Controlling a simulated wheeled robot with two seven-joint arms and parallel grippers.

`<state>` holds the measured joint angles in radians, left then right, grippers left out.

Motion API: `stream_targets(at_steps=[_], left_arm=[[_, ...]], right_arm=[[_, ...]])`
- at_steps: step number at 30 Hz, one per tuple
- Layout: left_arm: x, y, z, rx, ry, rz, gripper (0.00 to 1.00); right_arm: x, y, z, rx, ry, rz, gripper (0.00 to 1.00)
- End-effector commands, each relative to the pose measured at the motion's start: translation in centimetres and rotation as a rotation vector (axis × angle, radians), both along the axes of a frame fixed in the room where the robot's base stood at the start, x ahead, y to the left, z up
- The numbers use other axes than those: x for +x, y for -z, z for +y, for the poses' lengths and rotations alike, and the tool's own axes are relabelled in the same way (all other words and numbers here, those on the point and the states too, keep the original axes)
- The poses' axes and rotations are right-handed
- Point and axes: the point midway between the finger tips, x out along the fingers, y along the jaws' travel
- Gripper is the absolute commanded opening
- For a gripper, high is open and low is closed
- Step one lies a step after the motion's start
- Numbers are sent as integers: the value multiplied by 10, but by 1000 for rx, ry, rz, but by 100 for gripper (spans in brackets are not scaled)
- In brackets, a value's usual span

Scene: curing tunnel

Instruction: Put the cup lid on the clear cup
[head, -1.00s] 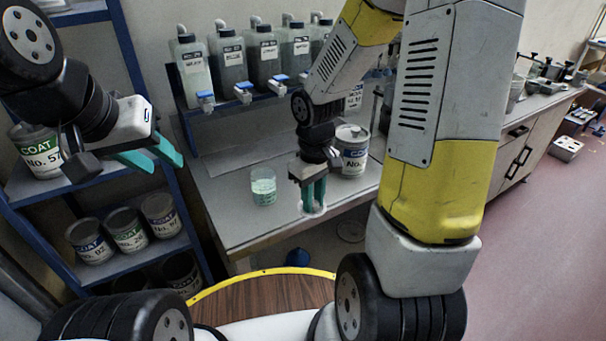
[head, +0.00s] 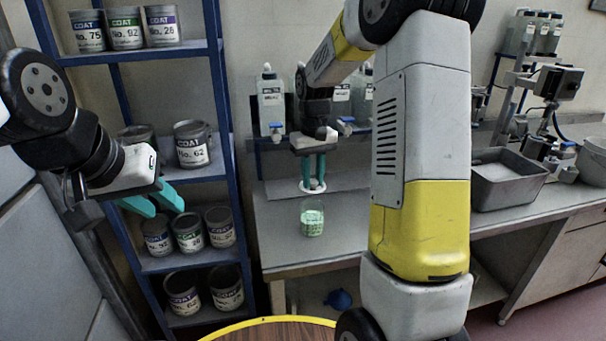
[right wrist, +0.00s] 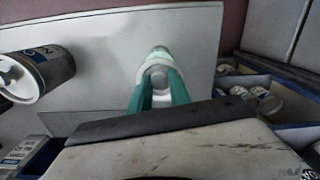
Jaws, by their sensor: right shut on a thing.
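The clear cup (head: 312,219) stands upright on the grey bench, with pale green contents and markings. My right gripper (head: 313,182) points down, its teal fingers shut on the white cup lid (head: 313,189). In the head view the lid appears just above the cup, with a small gap between them; its exact alignment over the rim is unclear. In the right wrist view the lid (right wrist: 158,72) lies between the fingers, and part of the cup (right wrist: 159,53) shows beyond it. My left gripper (head: 154,201) is open and empty in front of the shelf.
A blue shelf (head: 226,125) with several COAT cans stands left of the bench. Dispenser bottles (head: 271,102) line the back of the bench. A grey metal tray (head: 506,182) sits to the right. Bench surface (head: 345,235) around the cup is clear.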

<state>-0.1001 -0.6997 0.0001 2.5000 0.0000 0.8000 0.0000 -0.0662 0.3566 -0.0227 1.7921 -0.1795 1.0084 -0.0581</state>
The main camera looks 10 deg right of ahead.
Motion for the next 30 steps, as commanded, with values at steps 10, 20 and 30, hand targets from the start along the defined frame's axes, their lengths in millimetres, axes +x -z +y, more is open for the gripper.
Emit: stream_targets(at_steps=[10, 20, 30], left_arm=[[0, 0, 0, 0, 0, 0, 36], [0, 0, 0, 0, 0, 0, 36], [0, 0, 0, 0, 0, 0, 36]], right_arm=[[-1, 35, 0, 0, -1, 2, 0], [0, 50, 0, 0, -1, 0, 0], [0, 50, 0, 0, -1, -1, 0]])
